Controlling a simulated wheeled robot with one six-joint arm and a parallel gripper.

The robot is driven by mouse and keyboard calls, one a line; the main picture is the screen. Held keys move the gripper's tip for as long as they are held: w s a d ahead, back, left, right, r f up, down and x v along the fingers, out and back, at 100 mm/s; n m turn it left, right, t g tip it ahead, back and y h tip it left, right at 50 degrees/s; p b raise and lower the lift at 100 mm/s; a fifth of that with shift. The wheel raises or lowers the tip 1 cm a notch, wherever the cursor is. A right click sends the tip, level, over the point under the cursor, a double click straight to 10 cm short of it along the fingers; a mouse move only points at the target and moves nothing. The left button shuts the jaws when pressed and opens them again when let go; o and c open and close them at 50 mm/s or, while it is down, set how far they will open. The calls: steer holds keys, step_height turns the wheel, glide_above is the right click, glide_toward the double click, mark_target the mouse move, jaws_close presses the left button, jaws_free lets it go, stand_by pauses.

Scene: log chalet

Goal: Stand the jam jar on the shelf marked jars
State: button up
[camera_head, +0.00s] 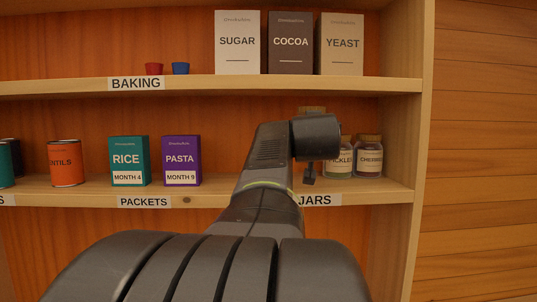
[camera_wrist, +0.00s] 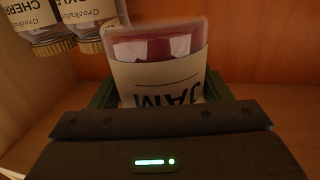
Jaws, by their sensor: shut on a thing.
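The jam jar (camera_wrist: 160,75), with dark red contents and a cream label reading JAM, appears inverted in the wrist view. My gripper (camera_wrist: 158,98) is shut on it, with the jaws at its two sides. In the head view my arm hides the gripper and most or all of the jar; a brown lid-like top (camera_head: 312,109) shows just above my wrist, and I cannot tell whose it is. The JARS label (camera_head: 316,200) is on the edge of the lower shelf (camera_head: 385,194). I cannot tell whether the jam jar touches the shelf.
A pickles jar (camera_head: 339,161) and a cherries jar (camera_head: 369,158) stand right of my wrist. The pasta box (camera_head: 181,160) and rice box (camera_head: 129,160) stand to the left. The baking shelf (camera_head: 250,87) is above, and an upright side panel (camera_head: 402,130) closes the right end.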

steer(key=shift+w+f+b, duration=0.4)
steer(key=shift+f+b, duration=0.1)
steer(key=shift+f, duration=0.3)
steer(key=shift+s+f, duration=0.2)
steer(key=shift+s, duration=0.45)
step_height(320, 180, down, 4)
steer(key=b, duration=0.3)
steer(key=shift+w+f, duration=0.15)
steer(key=shift+f, duration=0.3)
steer(key=shift+w, duration=0.4)
steer(key=shift+s, duration=0.2)
steer(key=shift+f+b, duration=0.2)
steer(key=shift+b, duration=0.2)
steer(key=o, duration=1.6)
